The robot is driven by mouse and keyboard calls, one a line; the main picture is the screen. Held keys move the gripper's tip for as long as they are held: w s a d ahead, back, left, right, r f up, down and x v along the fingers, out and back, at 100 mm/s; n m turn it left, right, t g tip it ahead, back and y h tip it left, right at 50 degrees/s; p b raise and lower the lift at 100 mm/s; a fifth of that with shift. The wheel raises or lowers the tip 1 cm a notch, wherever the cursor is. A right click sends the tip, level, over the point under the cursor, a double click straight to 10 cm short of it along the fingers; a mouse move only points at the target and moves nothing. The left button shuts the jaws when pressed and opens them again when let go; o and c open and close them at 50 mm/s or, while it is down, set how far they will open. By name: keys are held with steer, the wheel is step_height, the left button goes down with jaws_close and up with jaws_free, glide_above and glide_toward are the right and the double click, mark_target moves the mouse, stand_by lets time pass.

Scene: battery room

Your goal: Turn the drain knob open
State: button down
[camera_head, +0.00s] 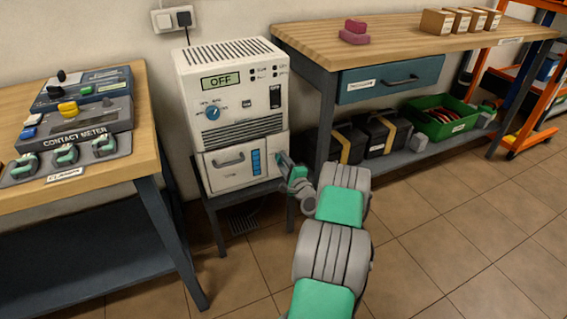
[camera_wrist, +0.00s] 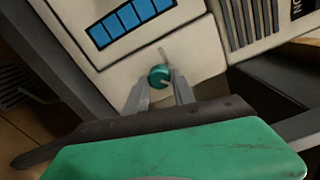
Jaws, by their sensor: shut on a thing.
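The white machine (camera_head: 228,100) stands on a low dark stand, and its display reads OFF. The drain knob is a small round green knob (camera_wrist: 159,76) with a pale mark, low on the machine's front below the blue level strip (camera_wrist: 134,20). My gripper (camera_wrist: 161,84) has its two grey fingers on either side of the knob and is shut on it. In the head view my gripper (camera_head: 281,158) reaches the lower right of the machine's front, and it hides the knob there.
A workbench with a contact meter (camera_head: 82,123) and clamps stands at left. At right, a wooden bench (camera_head: 400,40) has a blue drawer (camera_head: 390,80), with dark batteries (camera_head: 383,131) and a green crate (camera_head: 437,117) beneath. Tiled floor (camera_head: 450,220) in front is clear.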

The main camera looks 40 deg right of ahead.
steer(key=c, duration=1.1)
jaws_free()
steer(key=shift+o, duration=0.2)
steer(key=shift+s, duration=0.1)
steer(key=p+v, duration=0.2)
steer(key=v, duration=0.5)
steer(key=shift+s, duration=0.35)
steer(key=shift+a, duration=0.1)
